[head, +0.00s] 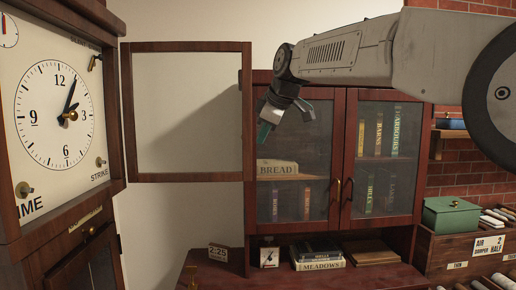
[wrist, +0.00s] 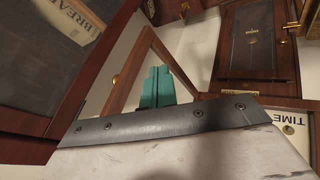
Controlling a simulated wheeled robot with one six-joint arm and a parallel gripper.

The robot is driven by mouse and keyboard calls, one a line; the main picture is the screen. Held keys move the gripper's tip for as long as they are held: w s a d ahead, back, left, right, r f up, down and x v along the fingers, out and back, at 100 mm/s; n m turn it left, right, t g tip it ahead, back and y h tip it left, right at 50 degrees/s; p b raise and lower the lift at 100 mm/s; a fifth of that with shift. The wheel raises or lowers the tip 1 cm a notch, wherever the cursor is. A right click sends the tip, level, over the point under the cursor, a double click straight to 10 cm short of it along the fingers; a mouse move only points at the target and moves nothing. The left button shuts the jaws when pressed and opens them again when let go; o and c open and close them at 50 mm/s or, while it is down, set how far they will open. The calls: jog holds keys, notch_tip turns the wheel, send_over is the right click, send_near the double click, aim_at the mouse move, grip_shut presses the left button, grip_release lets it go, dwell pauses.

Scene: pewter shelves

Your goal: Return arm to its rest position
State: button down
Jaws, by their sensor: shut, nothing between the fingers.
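My gripper (head: 268,131) shows in the head view at the end of my grey arm, raised in front of the left glass door of the bookcase (head: 343,168). Its teal fingers are together with nothing between them. In the wrist view the teal fingers (wrist: 162,87) also show closed, behind a dark metal edge. The gripper hangs clear of the bookcase's lower counter, to the right of an open framed glass door (head: 247,120). I cannot tell how far the fingers are from the bookcase glass.
A tall clock (head: 50,150) stands at the left, its framed door swung open toward the bookcase. Books (head: 320,265) and a small 2:25 sign (head: 218,252) sit on the counter. A green box (head: 451,217) rests on a wooden crate at the right.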

jog(key=s+d+f+m+g+h, duration=0.1)
jog(key=s+d+f+m, duration=0.4)
jog(key=s, duration=0.9)
jog(key=s+d+f+m+g+h, duration=0.2)
jog(key=s+d+f+m, duration=0.3)
jog(key=s+d+f, duration=0.7)
jog(key=s+d+f+m+g+h, duration=0.1)
jog(key=s+d+f+m, duration=0.5)
jog(key=s+d, duration=0.6)
jog(key=s+f, duration=0.2)
jog(key=s, duration=0.4)
jog(key=shift+f+g, duration=0.3)
jog(key=shift+f, duration=0.05)
jog(key=shift+s+a, duration=0.1)
jog(key=shift+a, duration=0.1)
